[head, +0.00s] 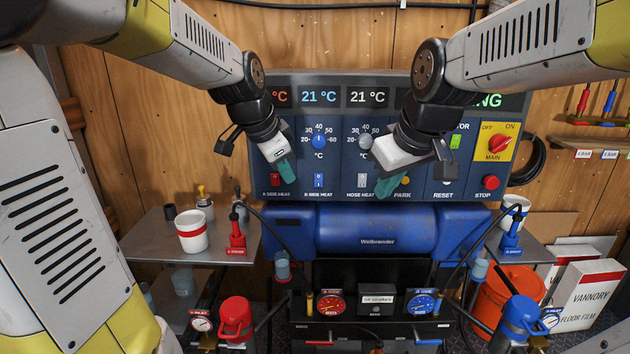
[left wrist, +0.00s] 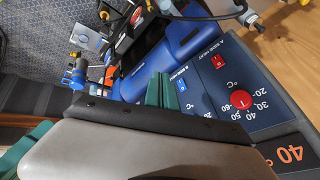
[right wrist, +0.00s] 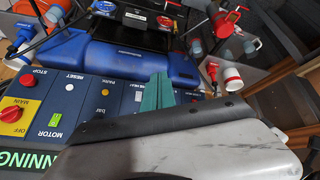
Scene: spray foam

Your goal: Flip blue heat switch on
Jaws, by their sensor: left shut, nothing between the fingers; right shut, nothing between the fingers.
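The blue B-side heat switch (head: 319,181) is a small rocker on the dark blue control panel (head: 338,188), below a blue dial (head: 319,141). It also shows in the left wrist view (left wrist: 182,86), close to the fingertips. I cannot tell whether it is on or off. My left gripper (head: 288,173) has teal fingers, shut and empty, in front of the panel between the red A-side heat switch (head: 276,180) and the blue one. My right gripper (head: 386,187) is shut and empty in front of the panel, between the hose heat switch (head: 361,180) and the park light (head: 405,181).
A blue rounded housing (head: 375,228) juts out below the panel. The main switch (head: 497,143) and stop button (head: 491,182) are at the panel's right. A shelf (head: 150,242) with a white cup (head: 192,236) stands at left. An orange bucket (head: 500,298) is lower right.

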